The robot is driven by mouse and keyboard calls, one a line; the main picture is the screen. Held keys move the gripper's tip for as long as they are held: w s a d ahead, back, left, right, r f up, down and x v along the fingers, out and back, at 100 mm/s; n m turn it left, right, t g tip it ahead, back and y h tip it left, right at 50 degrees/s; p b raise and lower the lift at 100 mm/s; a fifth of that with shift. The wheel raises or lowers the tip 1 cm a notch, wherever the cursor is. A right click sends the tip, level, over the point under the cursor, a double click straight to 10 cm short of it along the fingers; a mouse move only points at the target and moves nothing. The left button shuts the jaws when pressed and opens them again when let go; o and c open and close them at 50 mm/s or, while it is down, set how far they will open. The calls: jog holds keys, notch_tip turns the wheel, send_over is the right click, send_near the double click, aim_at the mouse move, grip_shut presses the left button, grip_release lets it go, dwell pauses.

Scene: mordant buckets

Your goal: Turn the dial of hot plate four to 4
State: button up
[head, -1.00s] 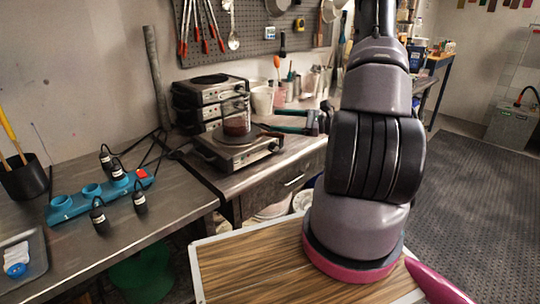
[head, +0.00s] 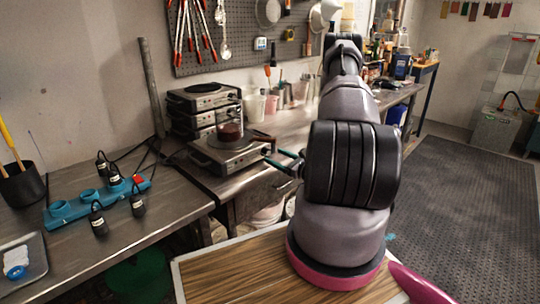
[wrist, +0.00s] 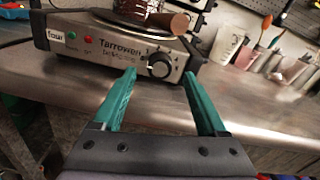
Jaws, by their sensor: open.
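The hot plate (head: 232,160) sits singly on the bench in front of a stack of similar hot plates. A beaker with dark red contents (head: 229,132) stands on it. In the wrist view, the hot plate's front (wrist: 80,46) carries a small white label that seems to read "Four", a red and a green light, and a round black dial (wrist: 160,64). The dial's setting is too small to read. My gripper (wrist: 160,76) is open, its green fingers on either side of the dial in the picture, apart from it. In the head view, my gripper (head: 274,158) is right of the hot plate.
Stacked hot plates (head: 205,105) stand behind. White and pink cups (head: 254,108) stand to the right. A blue power strip (head: 95,200) with black plugs lies at left.

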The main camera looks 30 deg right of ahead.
aim_at(269, 153)
jog(key=shift+x, duration=1.95)
grip_shut()
